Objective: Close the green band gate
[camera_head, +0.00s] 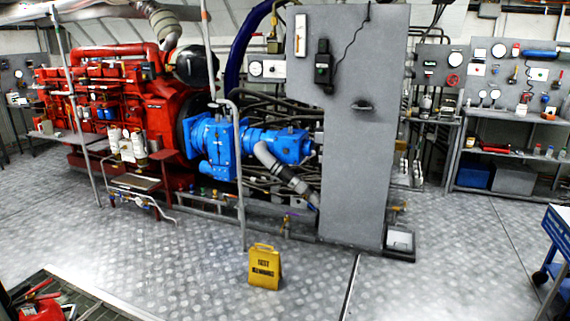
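I cannot make out a gate with a green band in the head view. Small pipe fittings with coloured handles (213,194) sit low in front of the blue pump (215,140), too small to tell their bands or whether they are open. A low pipe run with small valves (140,198) stands in front of the red engine (125,100); no green band can be told there. Neither of my grippers is in view.
A tall grey cabinet (362,150) stands right of the pump. Shelves (510,115) are at the back right, a blue cart (556,240) at the right edge, and a tool tray (85,290) at lower left.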

